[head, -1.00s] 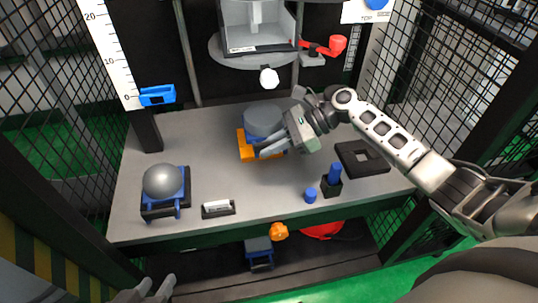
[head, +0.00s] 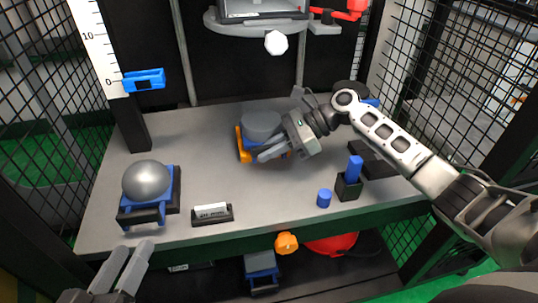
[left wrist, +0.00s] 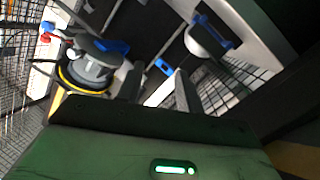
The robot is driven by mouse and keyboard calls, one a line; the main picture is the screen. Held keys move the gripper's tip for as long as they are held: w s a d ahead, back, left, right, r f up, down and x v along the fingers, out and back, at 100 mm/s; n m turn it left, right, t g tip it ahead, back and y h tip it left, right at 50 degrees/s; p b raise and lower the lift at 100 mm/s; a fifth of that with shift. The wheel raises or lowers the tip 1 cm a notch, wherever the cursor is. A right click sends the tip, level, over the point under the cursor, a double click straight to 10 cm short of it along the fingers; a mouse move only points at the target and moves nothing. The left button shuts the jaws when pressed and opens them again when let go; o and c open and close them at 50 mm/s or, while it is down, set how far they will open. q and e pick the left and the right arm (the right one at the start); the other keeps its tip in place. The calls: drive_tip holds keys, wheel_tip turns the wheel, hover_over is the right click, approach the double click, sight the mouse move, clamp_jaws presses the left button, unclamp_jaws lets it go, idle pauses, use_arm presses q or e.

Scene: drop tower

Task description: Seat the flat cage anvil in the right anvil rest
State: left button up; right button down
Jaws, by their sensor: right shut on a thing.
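The flat cage anvil (head: 262,120), a grey disc on a blue frame, stands at the orange fixture (head: 241,146) in the middle of the bench. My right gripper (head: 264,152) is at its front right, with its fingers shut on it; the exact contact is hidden. The right anvil rest (head: 371,163), a black square, lies at the right of the bench, largely covered by my right arm. My left gripper (head: 120,268) is at the lower left, before the bench. Its two fingers are apart with nothing between them, also in the left wrist view (left wrist: 157,88).
A domed anvil (head: 147,180) sits in a rest at the left. A small labelled black block (head: 212,214), a blue cylinder (head: 324,198) and a blue peg in a black holder (head: 348,186) stand along the front. The drop carriage (head: 262,18) hangs above. Mesh walls close both sides.

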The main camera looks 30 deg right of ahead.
drive_tip(key=shift+w, duration=0.1)
drive_tip(key=shift+f, duration=0.15)
drive_tip(key=c, duration=1.5)
unclamp_jaws()
drive_tip(key=shift+f, duration=0.25)
